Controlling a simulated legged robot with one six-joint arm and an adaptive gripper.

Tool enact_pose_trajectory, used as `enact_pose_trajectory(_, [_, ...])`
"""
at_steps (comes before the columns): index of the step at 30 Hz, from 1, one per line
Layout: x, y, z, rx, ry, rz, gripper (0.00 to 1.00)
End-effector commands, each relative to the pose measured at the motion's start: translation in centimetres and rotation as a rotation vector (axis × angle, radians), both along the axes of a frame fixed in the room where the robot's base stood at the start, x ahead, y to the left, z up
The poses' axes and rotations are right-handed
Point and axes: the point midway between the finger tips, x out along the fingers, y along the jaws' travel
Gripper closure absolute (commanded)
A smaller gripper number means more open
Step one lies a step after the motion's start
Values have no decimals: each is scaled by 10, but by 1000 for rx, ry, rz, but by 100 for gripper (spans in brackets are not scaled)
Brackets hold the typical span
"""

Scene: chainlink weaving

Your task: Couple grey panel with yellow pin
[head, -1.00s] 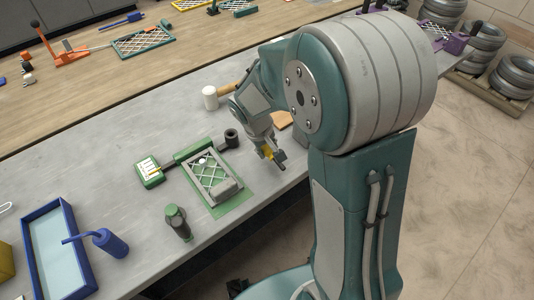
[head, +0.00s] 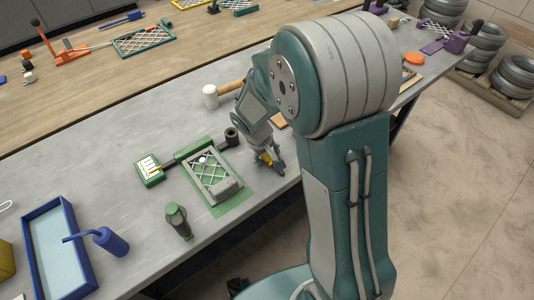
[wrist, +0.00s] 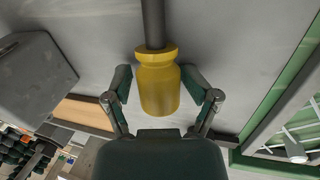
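The grey panel (head: 226,188) with a diamond mesh lies on the green mat (head: 242,206) at the bench's front; its edge shows at the right of the wrist view (wrist: 262,128). A yellow pin (head: 155,172) appears to lie at the green-framed tray (head: 142,177), left of the panel. My gripper (head: 272,162) is to the right of the panel, above the bench's front edge. The rod's far end is out of that view.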

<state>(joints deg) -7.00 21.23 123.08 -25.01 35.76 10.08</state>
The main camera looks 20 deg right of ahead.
Motion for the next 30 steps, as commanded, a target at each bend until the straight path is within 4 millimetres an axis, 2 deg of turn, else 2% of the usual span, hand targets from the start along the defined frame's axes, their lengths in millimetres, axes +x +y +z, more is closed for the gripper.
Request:
enact_pose_trajectory(9, [0, 0, 1, 0, -1, 0, 21])
enact_pose_trajectory(13, [1, 1, 11, 0, -4, -1, 21])
enact_pose_trajectory(24, [-10, 21, 80, 0, -8, 2, 21])
enact_pose_trajectory(30, [-12, 27, 105, 0, -3, 0, 21])
